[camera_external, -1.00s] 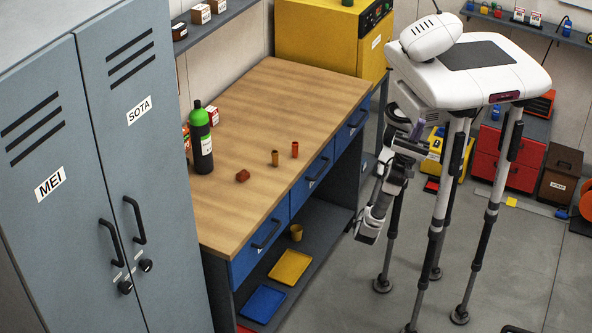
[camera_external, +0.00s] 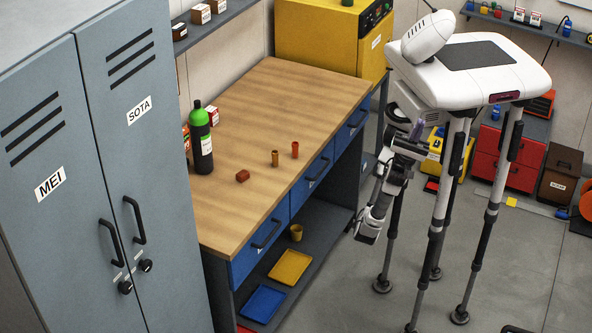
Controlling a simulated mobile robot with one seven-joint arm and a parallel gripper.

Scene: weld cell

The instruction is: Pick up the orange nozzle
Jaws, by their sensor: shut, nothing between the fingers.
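Three small cylinder-like parts are on the wooden bench top (camera_external: 255,110). An orange-brown one (camera_external: 275,158) stands upright near the bench's middle. A redder orange one (camera_external: 295,149) stands upright just right of it, nearer the drawer edge. A dark red-brown one (camera_external: 242,175) lies to their left. From colour at this size I cannot tell for certain which is the orange nozzle. My gripper (camera_external: 364,236) hangs low at the end of my folded arm, beside the bench's right front, below the top and well apart from the parts. It is shut and empty; its fingertips are small and hard to make out.
A dark bottle with a green top (camera_external: 201,140) and small boxes (camera_external: 212,115) stand on the bench's left. Blue drawers (camera_external: 312,172) face me, above a lower shelf with a yellow tray (camera_external: 291,267) and a blue tray (camera_external: 263,303). Grey lockers (camera_external: 140,170) close off the left.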

